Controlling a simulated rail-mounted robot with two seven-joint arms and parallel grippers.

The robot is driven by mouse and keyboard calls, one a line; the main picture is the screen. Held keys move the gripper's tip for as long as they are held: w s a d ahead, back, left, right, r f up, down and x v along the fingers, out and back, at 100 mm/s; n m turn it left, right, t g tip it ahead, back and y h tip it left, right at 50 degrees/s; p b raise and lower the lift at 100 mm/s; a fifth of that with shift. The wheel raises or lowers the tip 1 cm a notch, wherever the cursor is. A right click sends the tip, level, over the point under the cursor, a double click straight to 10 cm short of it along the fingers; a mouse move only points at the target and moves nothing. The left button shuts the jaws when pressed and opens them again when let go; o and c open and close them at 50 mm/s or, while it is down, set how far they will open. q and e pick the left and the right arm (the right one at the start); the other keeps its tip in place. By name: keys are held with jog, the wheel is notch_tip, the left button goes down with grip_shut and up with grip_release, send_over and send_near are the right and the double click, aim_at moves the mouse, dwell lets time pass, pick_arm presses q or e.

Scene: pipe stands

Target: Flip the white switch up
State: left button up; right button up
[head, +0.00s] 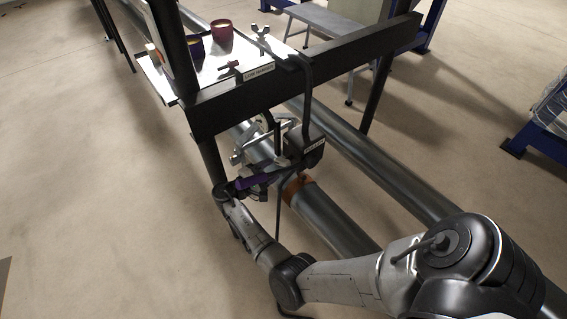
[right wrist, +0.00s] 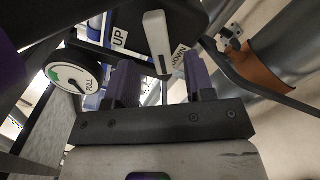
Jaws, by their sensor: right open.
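The white switch (right wrist: 158,42) is a flat white lever on a black box (right wrist: 198,20) in the right wrist view. In the head view my right gripper (head: 266,176) is beside the black box (head: 304,146); the lever is not clear there. My left gripper is not in view.
A round "PULL" disc (right wrist: 75,78) is left of the fingers. Metal pipes (head: 335,220), one with an orange band (head: 294,187), lie below. Cups (head: 222,33) stand on a shelf behind.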

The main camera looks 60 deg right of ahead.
aim_at(280, 164)
jog(key=shift+b+x, duration=0.45)
jog(key=shift+x, duration=2.45)
jog(key=shift+c, duration=0.5)
jog(key=shift+c, duration=0.7)
grip_shut()
